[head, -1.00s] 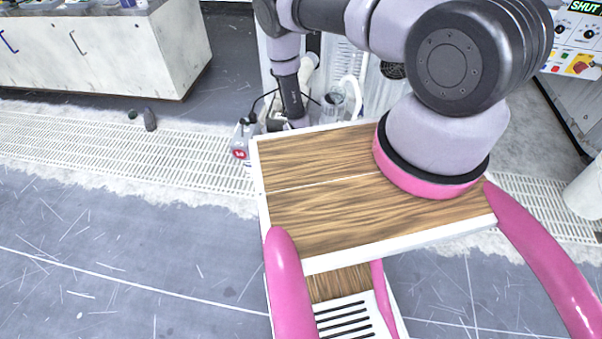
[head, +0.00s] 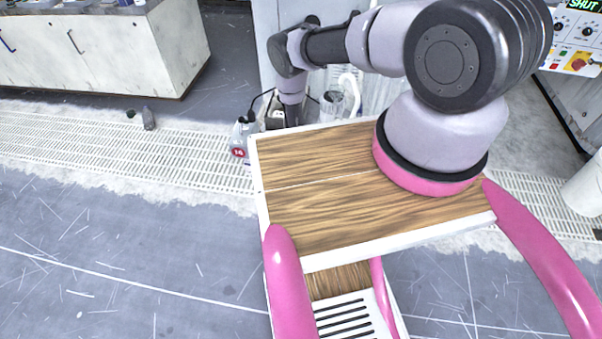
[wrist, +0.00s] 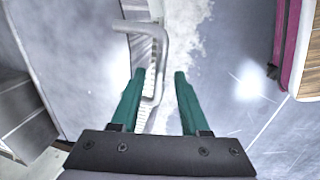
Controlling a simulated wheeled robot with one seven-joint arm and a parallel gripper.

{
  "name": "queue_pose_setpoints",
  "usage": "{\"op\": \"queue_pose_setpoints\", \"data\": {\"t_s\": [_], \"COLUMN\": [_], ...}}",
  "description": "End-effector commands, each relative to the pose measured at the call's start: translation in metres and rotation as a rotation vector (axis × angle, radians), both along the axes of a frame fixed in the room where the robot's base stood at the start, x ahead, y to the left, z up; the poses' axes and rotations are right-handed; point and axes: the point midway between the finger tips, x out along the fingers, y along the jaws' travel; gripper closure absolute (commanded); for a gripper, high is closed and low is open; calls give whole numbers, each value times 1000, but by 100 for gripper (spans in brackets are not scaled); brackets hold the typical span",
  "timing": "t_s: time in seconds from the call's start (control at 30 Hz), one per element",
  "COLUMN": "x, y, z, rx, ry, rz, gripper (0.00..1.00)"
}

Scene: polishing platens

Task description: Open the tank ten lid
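In the wrist view my gripper (wrist: 159,73) has two green fingers, apart with nothing pinched between them. A grey bent bar (wrist: 161,60), shaped like a handle, lies across the gap between the fingers, nearer the left one. I cannot tell whether it touches that finger. A flat grey panel (wrist: 75,50) lies left of the bar; whether it is the tank ten lid I cannot tell. In the head view my arm points down behind my wooden deck, and the fingertips are hidden. No tank number is clearly readable.
A grey container with a red label (head: 238,152) stands left of my arm. A white curved pipe (head: 352,88) stands behind. A control panel (head: 578,40) reading SHUT is at top right. A pale cabinet (head: 110,48) is at top left. A small dark bottle (head: 149,118) is on the floor, open at left.

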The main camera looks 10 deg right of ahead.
Motion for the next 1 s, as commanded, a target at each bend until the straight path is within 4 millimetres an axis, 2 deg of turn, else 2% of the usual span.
{"op": "queue_pose_setpoints", "data": {"t_s": [0.03,0.1,1.0], "x": [0,0,0], "y": [0,0,0], "z": [0,0,0], "rx": [0,0,0], "ry": [0,0,0], "rz": [0,0,0], "gripper": [76,100,100]}}
